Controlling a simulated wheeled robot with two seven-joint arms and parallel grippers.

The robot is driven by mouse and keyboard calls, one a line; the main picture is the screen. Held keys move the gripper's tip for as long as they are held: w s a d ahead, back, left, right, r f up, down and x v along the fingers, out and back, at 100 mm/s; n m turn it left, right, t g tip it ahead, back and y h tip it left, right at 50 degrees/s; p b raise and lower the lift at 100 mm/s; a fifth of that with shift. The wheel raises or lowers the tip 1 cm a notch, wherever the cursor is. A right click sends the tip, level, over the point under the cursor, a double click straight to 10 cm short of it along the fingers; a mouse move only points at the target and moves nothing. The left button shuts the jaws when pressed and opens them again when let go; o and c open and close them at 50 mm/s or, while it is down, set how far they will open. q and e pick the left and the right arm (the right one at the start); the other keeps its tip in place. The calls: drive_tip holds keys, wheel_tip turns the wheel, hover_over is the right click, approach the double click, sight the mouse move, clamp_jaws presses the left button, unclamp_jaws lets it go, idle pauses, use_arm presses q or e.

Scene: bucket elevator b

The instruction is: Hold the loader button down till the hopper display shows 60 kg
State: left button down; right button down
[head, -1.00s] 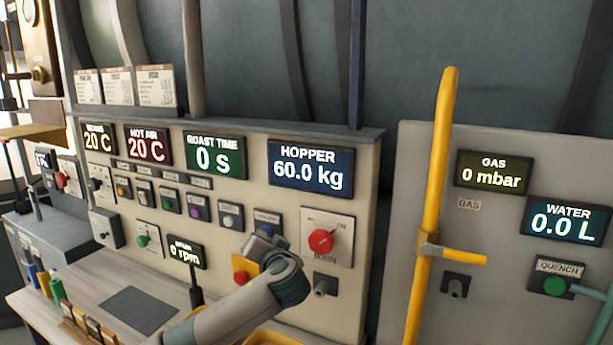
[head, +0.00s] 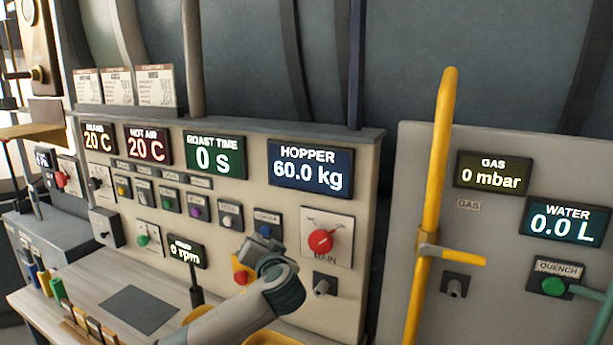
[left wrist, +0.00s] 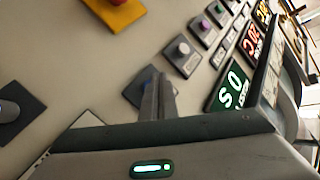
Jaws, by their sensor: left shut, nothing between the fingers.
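The hopper display (head: 309,168) reads 60.0 kg. The loader button (head: 265,231) is blue on a dark plate, below and left of the display in the head view. My left gripper (head: 268,246) is shut and empty, just below the button in that view. In the left wrist view its shut fingers (left wrist: 157,97) overlap the dark button plate (left wrist: 138,86), and the button itself is hidden behind them. In the head view the button's face shows clear of the fingers. My right gripper is out of view.
A red main switch (head: 320,241) is right of the loader button. A red button on a yellow plate (head: 241,277) is close below left of my gripper. A row of coloured buttons runs left. A yellow pipe (head: 436,180) stands right.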

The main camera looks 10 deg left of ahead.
use_arm(q)
drive_tip(key=s, duration=0.1)
drive_tip(key=s+a+p, duration=0.1)
drive_tip(key=s, duration=0.2)
drive_tip(key=shift+s+a, duration=0.3)
drive_tip(key=shift+a, duration=0.05)
drive_tip(key=shift+f, duration=0.1)
idle(0.3)
